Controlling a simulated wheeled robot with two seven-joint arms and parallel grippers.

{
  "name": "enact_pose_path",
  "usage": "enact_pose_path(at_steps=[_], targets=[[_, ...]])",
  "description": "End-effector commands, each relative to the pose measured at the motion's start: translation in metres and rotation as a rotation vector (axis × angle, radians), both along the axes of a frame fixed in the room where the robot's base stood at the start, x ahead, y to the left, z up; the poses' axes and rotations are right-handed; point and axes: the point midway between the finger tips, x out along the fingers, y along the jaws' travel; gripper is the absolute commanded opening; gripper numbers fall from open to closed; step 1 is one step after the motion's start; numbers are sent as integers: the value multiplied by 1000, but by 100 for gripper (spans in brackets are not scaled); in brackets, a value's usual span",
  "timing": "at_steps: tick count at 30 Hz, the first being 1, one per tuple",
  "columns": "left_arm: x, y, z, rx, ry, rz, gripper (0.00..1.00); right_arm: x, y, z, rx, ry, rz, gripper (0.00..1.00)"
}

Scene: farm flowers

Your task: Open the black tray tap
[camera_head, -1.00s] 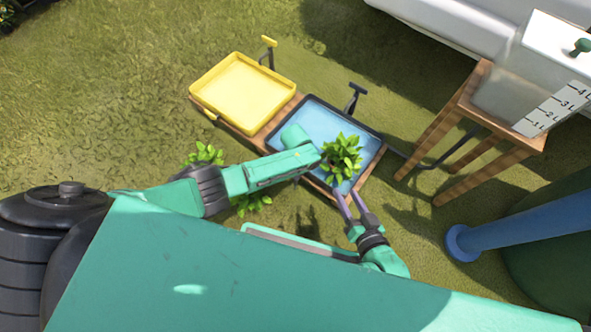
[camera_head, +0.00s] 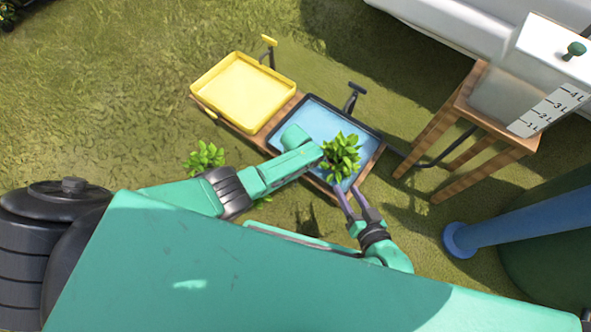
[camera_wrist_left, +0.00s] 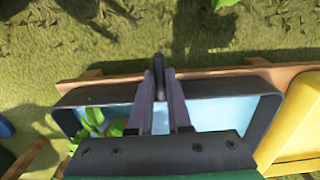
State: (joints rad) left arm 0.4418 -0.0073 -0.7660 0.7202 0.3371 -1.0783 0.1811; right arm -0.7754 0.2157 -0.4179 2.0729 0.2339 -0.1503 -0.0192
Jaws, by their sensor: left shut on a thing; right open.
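The black tray (camera_head: 370,139) with pale blue inside stands on a wooden stand, and its dark rim also shows in the left wrist view (camera_wrist_left: 95,95). A slim black tap handle (camera_wrist_left: 158,62) sticks out at the tray's edge nearest me. My left gripper (camera_wrist_left: 159,76) is shut on this handle, its fingers reaching over the tray. In the head view my left arm hides the handle and gripper. My right gripper (camera_head: 345,190) is open at the tray's near right edge, just below a leafy plant (camera_head: 341,155) at the tray.
A yellow tray (camera_head: 243,92) stands left of the black one. A dark post (camera_head: 354,97) rises behind the black tray. A water container (camera_head: 525,85) stands on a wooden table (camera_head: 458,118) at right. A blue pipe (camera_head: 520,220) lies lower right. Another plant (camera_head: 204,157) grows at left.

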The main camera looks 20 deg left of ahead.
Motion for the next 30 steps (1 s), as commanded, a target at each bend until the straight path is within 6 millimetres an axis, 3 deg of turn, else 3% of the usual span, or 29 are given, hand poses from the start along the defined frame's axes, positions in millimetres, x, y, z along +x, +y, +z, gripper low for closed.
enact_pose_path(at_steps=[12, 13, 15, 25, 30], targets=[[-1, -1, 0, -2, 3, 11, 0, 0, 1, 1, 3, 0, -1, 50], [-1, -1, 0, -2, 3, 11, 24, 0, 1, 1, 3, 0, -1, 50], [-1, -1, 0, -2, 3, 11, 46, 0, 1, 1, 5, 1, -3, 50], [0, 0, 3, -1, 0, 9, 46, -1, 2, 4, 7, 2, -2, 50], [0, 0, 31, -1, 0, 9, 46, 0, 1, 31, -13, 21, 12, 50]])
